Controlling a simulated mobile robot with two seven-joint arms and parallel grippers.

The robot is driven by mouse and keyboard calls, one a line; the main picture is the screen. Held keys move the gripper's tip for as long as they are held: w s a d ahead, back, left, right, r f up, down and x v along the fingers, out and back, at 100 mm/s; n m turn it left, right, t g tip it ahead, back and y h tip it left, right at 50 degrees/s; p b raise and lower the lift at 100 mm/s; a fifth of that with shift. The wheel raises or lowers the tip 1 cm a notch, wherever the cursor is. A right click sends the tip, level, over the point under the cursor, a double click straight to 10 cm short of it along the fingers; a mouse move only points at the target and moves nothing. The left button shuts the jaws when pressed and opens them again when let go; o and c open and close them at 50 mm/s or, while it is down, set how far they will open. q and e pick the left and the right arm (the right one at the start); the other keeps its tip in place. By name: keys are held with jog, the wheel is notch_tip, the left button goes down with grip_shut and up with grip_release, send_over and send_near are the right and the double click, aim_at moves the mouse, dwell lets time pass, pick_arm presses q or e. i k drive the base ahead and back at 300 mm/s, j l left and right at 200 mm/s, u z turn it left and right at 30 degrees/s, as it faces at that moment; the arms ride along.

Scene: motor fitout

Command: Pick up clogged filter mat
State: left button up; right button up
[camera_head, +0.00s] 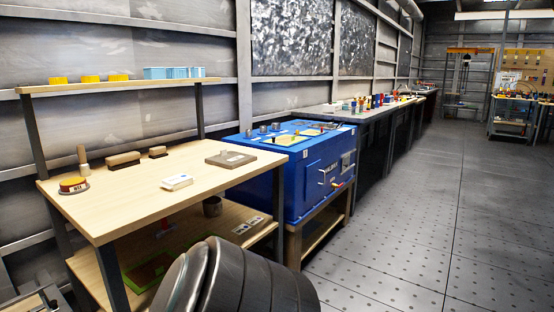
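I cannot pick out the clogged filter mat for certain. A flat grey-brown slab (231,158) lies on the wooden workbench (130,200), toward its right back corner, and could be it. Flat yellowish pieces (285,141) also lie on top of the blue cabinet (300,180); their kind is too small to tell. Neither of my grippers is in view, and nothing is seen touching these things.
The bench also holds a white box (177,182), brushes (123,160) and a red-yellow round item (73,185). A shelf above carries yellow rolls (90,78) and blue boxes (172,73). A dark rounded body blocks the bottom middle. The floor (420,230) at right is clear.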

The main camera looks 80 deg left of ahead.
aim_at(230, 160)
jog(key=u, duration=2.9)
